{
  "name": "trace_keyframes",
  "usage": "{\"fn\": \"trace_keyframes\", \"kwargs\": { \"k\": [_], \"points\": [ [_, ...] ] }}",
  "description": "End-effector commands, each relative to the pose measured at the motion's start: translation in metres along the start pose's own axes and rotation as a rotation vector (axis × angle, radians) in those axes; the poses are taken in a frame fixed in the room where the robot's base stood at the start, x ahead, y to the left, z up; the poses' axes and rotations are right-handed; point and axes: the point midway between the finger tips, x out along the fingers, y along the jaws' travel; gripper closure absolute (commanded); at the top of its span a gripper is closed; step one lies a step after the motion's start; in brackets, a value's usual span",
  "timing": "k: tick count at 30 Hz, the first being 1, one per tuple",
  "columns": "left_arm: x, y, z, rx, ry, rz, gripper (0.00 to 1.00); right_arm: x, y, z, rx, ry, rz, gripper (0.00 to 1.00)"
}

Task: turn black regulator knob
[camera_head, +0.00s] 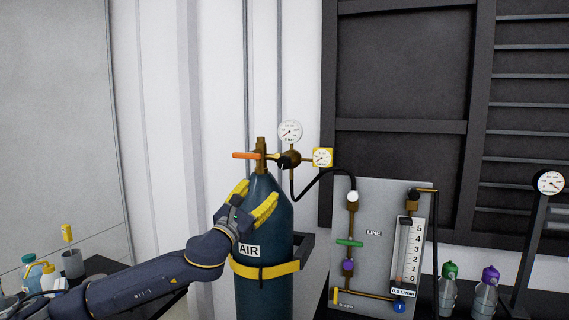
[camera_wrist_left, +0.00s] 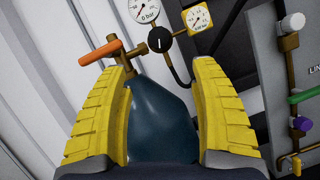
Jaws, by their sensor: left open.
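The black regulator knob (camera_head: 284,163) sits on the brass regulator at the top of the dark blue AIR cylinder (camera_head: 262,285). In the left wrist view the knob (camera_wrist_left: 159,39) is round with a pale mark, just beyond the fingertips and roughly centred between them. My left gripper (camera_head: 259,189) is open, its yellow fingers in front of the cylinder's shoulder, below the knob and apart from it. My right gripper is not in view.
An orange valve handle (camera_head: 246,155) is left of the knob. A white round gauge (camera_head: 290,131) and a yellow square gauge (camera_head: 323,157) are close above and right. A black hose (camera_head: 325,174) runs to the LINE panel (camera_head: 375,215). Bottles stand at the lower left and right.

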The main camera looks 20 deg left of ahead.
Motion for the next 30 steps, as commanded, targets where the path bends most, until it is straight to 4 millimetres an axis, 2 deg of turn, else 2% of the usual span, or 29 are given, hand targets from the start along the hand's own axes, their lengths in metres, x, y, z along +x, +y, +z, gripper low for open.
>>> {"fn": "trace_keyframes", "kwargs": {
  "k": [8,24,30],
  "points": [
    [0.025,0.002,0.003,0.012,-0.004,0.002,0.37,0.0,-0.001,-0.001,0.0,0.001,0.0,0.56],
    [0.122,0.002,0.003,0.011,-0.003,0.002,0.37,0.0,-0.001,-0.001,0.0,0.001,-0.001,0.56],
    [0.149,0.003,0.003,0.012,-0.003,0.003,0.37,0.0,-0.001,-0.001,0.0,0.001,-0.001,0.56]
  ]
}}
